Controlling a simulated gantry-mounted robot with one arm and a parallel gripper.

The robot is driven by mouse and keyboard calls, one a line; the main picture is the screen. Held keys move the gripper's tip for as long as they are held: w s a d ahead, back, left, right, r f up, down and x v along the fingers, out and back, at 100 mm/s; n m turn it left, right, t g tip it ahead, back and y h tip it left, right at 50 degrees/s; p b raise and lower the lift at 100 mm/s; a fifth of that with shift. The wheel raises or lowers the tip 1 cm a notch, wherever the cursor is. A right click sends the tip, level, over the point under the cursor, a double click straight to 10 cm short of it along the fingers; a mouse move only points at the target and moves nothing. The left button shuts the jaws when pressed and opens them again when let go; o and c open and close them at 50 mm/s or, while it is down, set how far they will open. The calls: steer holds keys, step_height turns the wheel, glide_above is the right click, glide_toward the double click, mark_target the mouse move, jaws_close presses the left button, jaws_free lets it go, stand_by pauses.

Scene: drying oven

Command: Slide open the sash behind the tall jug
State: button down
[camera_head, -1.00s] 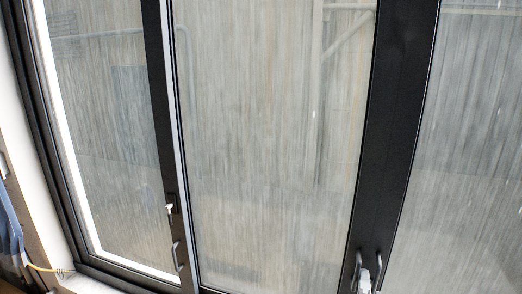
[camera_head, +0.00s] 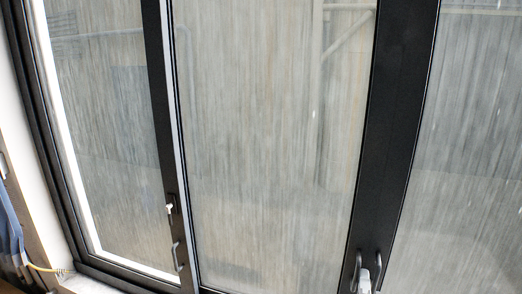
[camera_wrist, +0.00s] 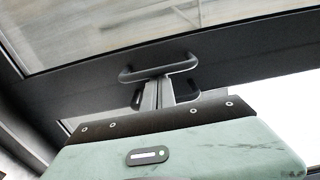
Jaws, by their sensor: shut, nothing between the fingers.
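Tall glazed sashes in dark frames fill the head view: a left one (camera_head: 105,120), a wide middle one (camera_head: 270,130) and a right one (camera_head: 470,160). Two grey bar handles, a left one (camera_head: 357,268) and a right one (camera_head: 378,262), sit on the broad dark stile (camera_head: 395,130). My gripper (camera_head: 366,276) is low between these two handles. In the wrist view my gripper (camera_wrist: 158,90) is shut and empty, with its fingertips close by a dark bar handle (camera_wrist: 158,72). I cannot tell whether they touch it. No tall jug is in view.
A grey handle (camera_head: 177,257) and a small white latch (camera_head: 169,208) sit on the left stile. A bright white strip (camera_head: 68,145) runs inside the left frame. A yellow cord (camera_head: 48,269) and blue cloth-like material (camera_head: 10,235) are at the lower left.

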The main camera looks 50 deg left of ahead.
steer(key=s+a+p, duration=0.3)
steer(key=a, duration=0.2)
steer(key=shift+a, duration=0.15)
stand_by(0.8)
steer(key=shift+s+a, duration=0.1)
steer(key=shift+s, duration=0.05)
steer(key=shift+s+a+p, duration=0.5)
steer(key=shift+a, duration=0.35)
steer(key=shift+s+a+p, duration=0.5)
steer(key=shift+a+p, duration=0.05)
steer(key=shift+a, duration=0.25)
steer(key=shift+s+a+p, duration=0.5)
steer(key=shift+a, duration=0.45)
steer(key=shift+s+a+p, duration=0.45)
steer(key=shift+s+a, duration=0.05)
steer(key=shift+a, duration=0.3)
steer(key=shift+s+a+p, duration=0.45)
steer(key=shift+s+a, duration=0.1)
steer(key=shift+a, duration=0.3)
steer(key=shift+s+a+p, duration=0.45)
steer(key=shift+s+a, duration=0.05)
steer(key=shift+a, duration=0.3)
steer(key=shift+s+a, duration=0.1)
steer(key=shift+a, duration=0.05)
